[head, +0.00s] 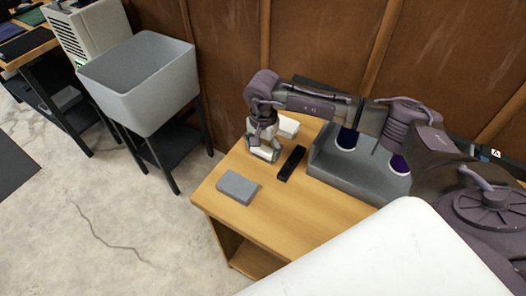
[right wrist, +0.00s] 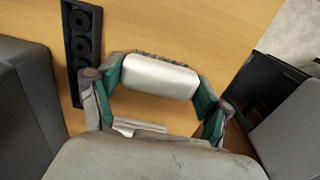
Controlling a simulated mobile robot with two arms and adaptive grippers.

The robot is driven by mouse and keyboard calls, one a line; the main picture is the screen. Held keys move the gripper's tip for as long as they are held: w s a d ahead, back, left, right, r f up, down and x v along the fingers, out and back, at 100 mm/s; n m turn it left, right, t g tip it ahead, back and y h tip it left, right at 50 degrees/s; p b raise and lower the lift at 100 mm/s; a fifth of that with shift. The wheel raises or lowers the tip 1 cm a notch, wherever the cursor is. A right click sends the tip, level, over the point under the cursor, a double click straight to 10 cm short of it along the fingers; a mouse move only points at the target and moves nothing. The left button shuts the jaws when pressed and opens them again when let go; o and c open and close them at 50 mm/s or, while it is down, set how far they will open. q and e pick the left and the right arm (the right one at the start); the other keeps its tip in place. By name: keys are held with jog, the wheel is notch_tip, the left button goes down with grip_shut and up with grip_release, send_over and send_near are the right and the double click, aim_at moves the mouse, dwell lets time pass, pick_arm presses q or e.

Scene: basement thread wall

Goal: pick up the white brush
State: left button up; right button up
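The white brush (right wrist: 160,76) lies between the fingers of my right gripper (right wrist: 158,88) in the right wrist view. It has a pale smooth top and a dark bristly far edge. The finger pads meet its two ends with no clear gap. In the head view my right gripper (head: 263,152) is low over the wooden table, and only a little of the brush shows between its fingers. I cannot tell whether the brush is clear of the tabletop. My left gripper is not in view.
A grey tub (head: 140,85) stands left. The table's front-left has free room.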

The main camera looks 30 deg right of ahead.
aim_at(263, 148)
jog(key=c, duration=0.4)
notch_tip(263, 148, up, 10)
jog(key=shift+r+b, duration=0.1)
jog(key=shift+b, duration=0.65)
